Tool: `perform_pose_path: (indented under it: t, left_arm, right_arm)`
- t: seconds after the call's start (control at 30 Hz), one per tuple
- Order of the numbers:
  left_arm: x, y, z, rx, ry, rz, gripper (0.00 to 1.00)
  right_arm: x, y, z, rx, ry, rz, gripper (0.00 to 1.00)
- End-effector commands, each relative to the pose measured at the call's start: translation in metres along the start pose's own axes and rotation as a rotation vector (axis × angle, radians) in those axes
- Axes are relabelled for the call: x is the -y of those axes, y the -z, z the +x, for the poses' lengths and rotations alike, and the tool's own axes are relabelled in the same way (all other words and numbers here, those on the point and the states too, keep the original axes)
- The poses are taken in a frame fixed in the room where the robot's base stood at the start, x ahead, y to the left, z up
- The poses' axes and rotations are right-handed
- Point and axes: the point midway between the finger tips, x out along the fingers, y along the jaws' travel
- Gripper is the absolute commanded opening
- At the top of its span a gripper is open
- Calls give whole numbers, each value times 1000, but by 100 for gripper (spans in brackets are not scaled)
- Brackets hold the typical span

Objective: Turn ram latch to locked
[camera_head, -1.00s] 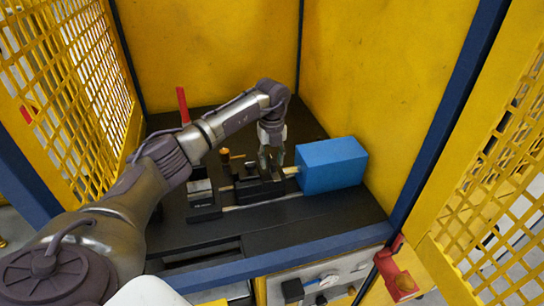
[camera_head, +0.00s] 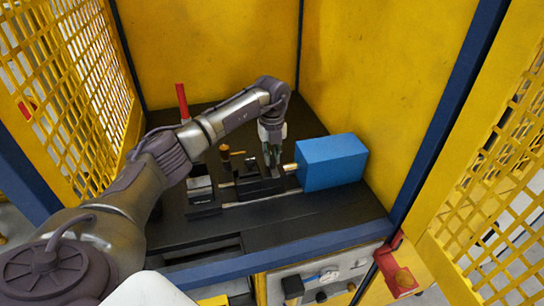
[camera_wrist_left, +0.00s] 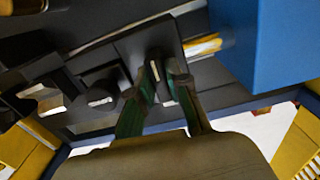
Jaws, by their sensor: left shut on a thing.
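The ram latch, a small dark piece with a pale face in the left wrist view (camera_wrist_left: 155,69), sits between the fingertips of my left gripper (camera_wrist_left: 165,75). In the head view my left gripper (camera_head: 272,158) points down over the black ram carriage (camera_head: 259,183), beside the blue box (camera_head: 332,162). Its fingers are shut on the latch. The fingers and wrist hide most of the latch in the head view, and I cannot read its angle. My right gripper does not show.
A brass-topped post (camera_head: 225,152) and a dark block (camera_head: 203,196) stand left of the carriage. A red handle (camera_head: 182,102) rises behind. Yellow walls and mesh doors enclose the station. The black bench (camera_head: 300,217) is clear in front.

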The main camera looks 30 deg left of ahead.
Motion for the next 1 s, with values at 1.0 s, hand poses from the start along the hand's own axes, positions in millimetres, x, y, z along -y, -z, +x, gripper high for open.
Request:
perform_pose_path:
  t: [1.0]
  left_arm:
    - [0, -1, 1, 2, 1, 872, 0]
  right_arm:
    - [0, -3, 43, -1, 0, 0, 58]
